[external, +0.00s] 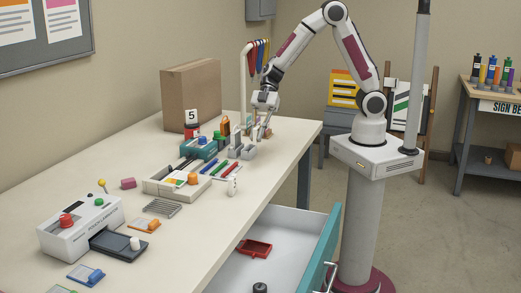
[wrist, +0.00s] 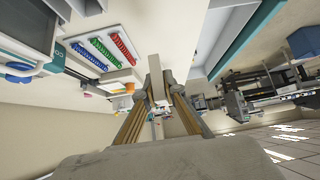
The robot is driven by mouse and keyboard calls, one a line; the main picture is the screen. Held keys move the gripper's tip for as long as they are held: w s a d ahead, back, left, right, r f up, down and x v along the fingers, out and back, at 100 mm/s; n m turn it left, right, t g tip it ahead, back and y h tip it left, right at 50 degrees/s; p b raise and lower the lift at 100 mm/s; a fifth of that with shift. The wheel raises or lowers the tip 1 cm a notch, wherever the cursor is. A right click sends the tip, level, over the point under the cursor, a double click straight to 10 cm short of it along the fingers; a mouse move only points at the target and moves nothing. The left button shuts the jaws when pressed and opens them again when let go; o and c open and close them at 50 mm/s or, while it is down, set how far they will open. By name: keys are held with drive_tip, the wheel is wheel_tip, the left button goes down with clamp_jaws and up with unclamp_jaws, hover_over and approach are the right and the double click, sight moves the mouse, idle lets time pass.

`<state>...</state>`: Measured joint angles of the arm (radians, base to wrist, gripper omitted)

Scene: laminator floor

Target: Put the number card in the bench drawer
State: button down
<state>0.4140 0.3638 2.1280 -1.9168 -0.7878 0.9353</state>
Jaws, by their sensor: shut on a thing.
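A white card with the number 5 (external: 191,116) stands upright in a small red and dark holder on the bench, left of my gripper. My gripper (external: 264,129) is low over the far right part of the bench top. In the wrist view my gripper (wrist: 157,108) is shut on a small pale piece (wrist: 158,84), which I cannot identify for certain. The bench drawer (external: 285,224) is pulled open at the front right. A red tray (external: 254,248) and a dark round item (external: 260,288) lie inside it.
A cardboard box (external: 191,91) stands behind the number card. Grey blocks (external: 243,151) and a teal device (external: 199,147) are close to my gripper. A white tray with pens (external: 165,188) and a laminator (external: 80,223) lie further left. The bench's front right strip is mostly clear.

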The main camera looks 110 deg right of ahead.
idle(0.5)
drive_tip(key=w+a+f, duration=0.1)
drive_tip(key=a+f, duration=0.2)
drive_tip(key=a, duration=0.7)
drive_tip(key=w+a+f, duration=0.1)
drive_tip(key=a+f, duration=0.2)
drive_tip(key=a, duration=0.8)
drive_tip(key=s+a+f, duration=0.8)
drive_tip(key=a+f, duration=0.2)
drive_tip(key=f, duration=0.1)
drive_tip(key=shift+a+f, duration=0.15)
drive_tip(key=shift+f, duration=0.05)
drive_tip(key=shift+f, duration=0.15)
drive_tip(key=shift+f, duration=2.75)
drive_tip(key=shift+f, duration=0.1)
